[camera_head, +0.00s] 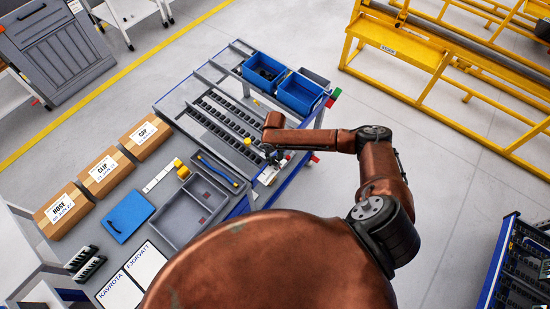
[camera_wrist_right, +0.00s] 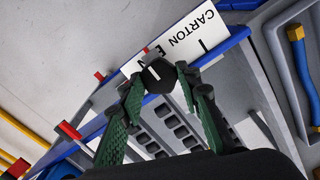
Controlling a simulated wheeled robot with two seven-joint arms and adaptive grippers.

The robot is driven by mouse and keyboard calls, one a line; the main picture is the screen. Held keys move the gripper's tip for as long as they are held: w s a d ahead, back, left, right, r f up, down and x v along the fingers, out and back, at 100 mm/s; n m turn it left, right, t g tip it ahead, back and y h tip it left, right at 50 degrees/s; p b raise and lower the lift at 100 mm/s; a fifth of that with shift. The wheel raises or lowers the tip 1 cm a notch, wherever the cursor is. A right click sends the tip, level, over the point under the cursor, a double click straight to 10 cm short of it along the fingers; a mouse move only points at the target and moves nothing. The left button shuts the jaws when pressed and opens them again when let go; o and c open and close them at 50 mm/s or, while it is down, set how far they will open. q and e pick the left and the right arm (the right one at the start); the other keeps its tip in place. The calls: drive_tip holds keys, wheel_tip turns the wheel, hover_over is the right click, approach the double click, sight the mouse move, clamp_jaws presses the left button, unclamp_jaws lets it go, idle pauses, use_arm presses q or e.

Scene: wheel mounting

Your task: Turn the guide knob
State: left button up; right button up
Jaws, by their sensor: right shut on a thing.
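The guide knob is a small dark, faceted knob (camera_wrist_right: 158,75) with a white line on its face, in front of a white CARTON label (camera_wrist_right: 180,45) at the edge of the blue-rimmed bench. My right gripper (camera_wrist_right: 163,82) has green textured fingers, one on each side of the knob, and its tips are shut on it. In the head view my right gripper (camera_head: 273,156) is small and partly hidden at the bench's right edge, and the knob cannot be made out. My left gripper is not in view.
The bench holds a slotted rack (camera_head: 225,117), blue bins (camera_head: 300,92), a grey tray (camera_head: 178,222), cardboard boxes (camera_head: 103,173) and a blue folder (camera_head: 125,216). My copper arm covers the lower middle. A yellow frame (camera_head: 420,48) stands beyond open floor at the right.

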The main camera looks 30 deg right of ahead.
drive_tip(key=c, duration=0.4)
drive_tip(key=shift+o, duration=0.2)
